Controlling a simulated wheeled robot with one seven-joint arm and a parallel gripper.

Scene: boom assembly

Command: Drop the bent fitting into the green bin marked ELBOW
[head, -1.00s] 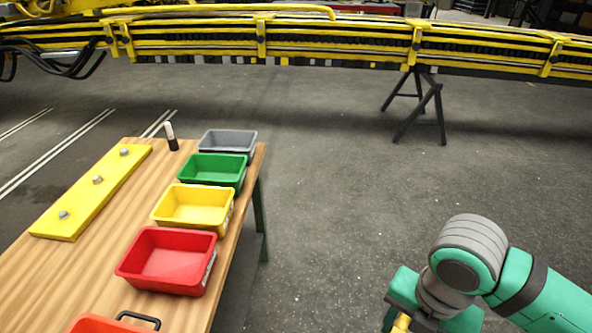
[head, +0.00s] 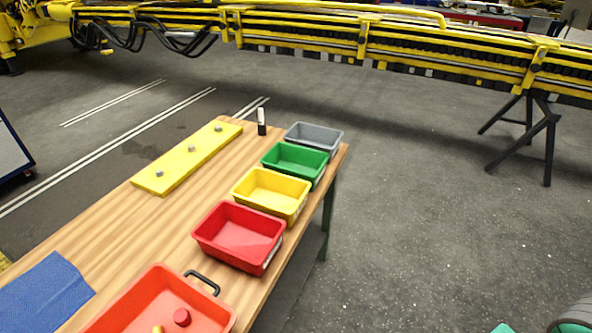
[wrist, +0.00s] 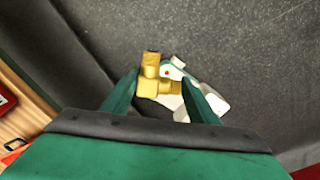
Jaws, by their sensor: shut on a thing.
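The bent fitting (wrist: 152,68) is a brass-coloured elbow in the wrist view. My gripper (wrist: 160,84) is shut on it, with a green finger on each side, and holds it above the grey floor. The green bin (head: 296,160) stands on the wooden table in the head view, between the yellow bin and the grey bin. It looks empty, and no ELBOW marking can be read from here. My gripper and the fitting are outside the head view.
A red bin (head: 238,236), a yellow bin (head: 271,190) and a grey bin (head: 314,138) line the right edge of the table (head: 150,232). An orange tote (head: 150,290) holds a red cap. A dark, white-topped marker (head: 262,122) stands near the grey bin.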

